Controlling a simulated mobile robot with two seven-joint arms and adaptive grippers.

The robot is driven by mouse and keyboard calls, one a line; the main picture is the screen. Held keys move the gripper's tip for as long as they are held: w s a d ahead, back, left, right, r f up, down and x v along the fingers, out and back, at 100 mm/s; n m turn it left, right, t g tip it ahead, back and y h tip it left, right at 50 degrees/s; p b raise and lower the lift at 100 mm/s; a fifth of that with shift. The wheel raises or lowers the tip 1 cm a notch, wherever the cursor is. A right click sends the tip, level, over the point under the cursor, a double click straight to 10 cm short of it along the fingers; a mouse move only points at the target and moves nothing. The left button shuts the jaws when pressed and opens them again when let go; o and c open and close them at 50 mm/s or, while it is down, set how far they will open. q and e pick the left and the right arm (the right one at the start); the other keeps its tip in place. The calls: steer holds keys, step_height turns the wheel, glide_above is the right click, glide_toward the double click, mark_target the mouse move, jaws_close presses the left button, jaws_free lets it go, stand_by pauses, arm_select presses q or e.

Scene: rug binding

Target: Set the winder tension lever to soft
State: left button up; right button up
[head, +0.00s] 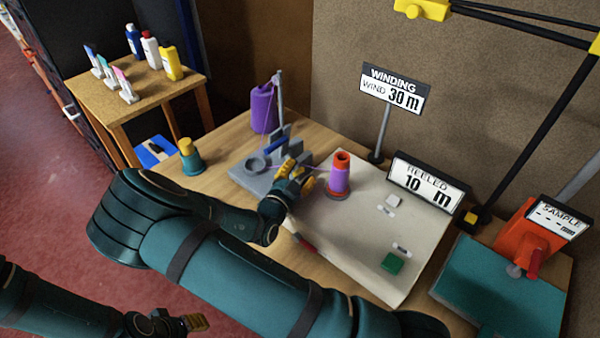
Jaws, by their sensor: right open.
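The winder is a cream box (375,245) on the wooden table, with a purple-wound orange cone (340,177) upright on it. To its left is a grey tension unit (247,178) with a ring and a blue bar (276,145) that may be the lever; its markings are too small to read. My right gripper (296,177) is open, with yellow fingertips, between the grey unit and the cone. It hides part of the unit's right side; contact cannot be told. My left gripper (190,323) is low at the bottom left, away from the table; its opening is unclear.
A purple yarn spool (263,108) and thin post stand behind the unit. A teal cone with yellow top (190,157) stands left. Signs read WINDING 30 m (394,88) and REELED 10 m (427,184). A green button (393,262) and red piece (306,243) are on the winder.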

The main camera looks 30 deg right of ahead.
steer(key=shift+w+d, duration=0.1)
steer(key=shift+d, duration=0.1)
jaws_close()
